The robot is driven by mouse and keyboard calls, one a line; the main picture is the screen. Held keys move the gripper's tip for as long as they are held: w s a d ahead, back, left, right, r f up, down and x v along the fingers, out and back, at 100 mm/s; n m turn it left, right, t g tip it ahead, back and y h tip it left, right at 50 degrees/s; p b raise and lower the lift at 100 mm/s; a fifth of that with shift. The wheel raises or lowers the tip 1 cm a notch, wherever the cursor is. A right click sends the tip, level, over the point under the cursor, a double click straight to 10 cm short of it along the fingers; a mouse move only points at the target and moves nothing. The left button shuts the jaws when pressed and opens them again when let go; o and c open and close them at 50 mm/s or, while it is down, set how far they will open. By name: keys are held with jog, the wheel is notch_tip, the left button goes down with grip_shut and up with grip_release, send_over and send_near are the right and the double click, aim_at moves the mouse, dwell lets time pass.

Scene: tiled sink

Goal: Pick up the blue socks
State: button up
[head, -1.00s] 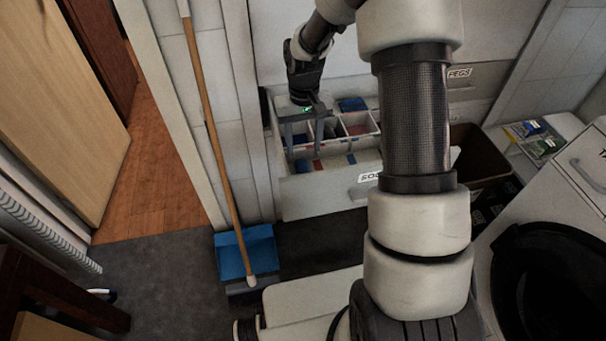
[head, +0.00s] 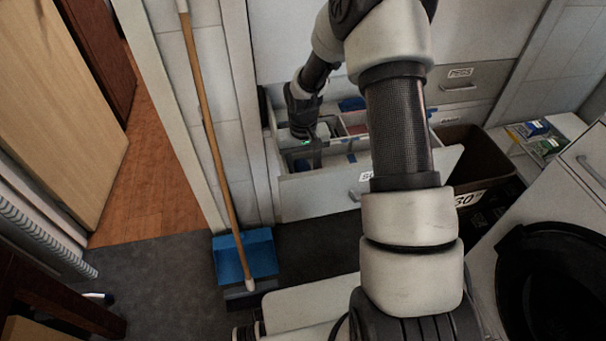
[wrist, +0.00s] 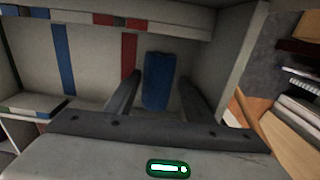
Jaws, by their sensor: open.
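The blue socks (wrist: 160,82) show in the wrist view as a folded blue bundle in a compartment of the open drawer. My gripper (wrist: 160,78) is open, with one finger to the left and one to the right of the bundle. I cannot tell whether the fingers touch it. In the head view my gripper (head: 309,152) reaches down into the left part of the drawer (head: 318,196), and the arm hides most of what lies under it. Another blue item (head: 352,104) lies in a back compartment.
Drawer dividers and walls stand close around my gripper. A broom with a blue dustpan (head: 246,258) stands left of the drawer. A dark bin (head: 475,160) is to the right. A closed drawer (head: 462,85) is at the back right.

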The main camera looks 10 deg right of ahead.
jog(key=c, duration=0.7)
jog(key=shift+o, duration=0.2)
jog(key=shift+r, duration=0.1)
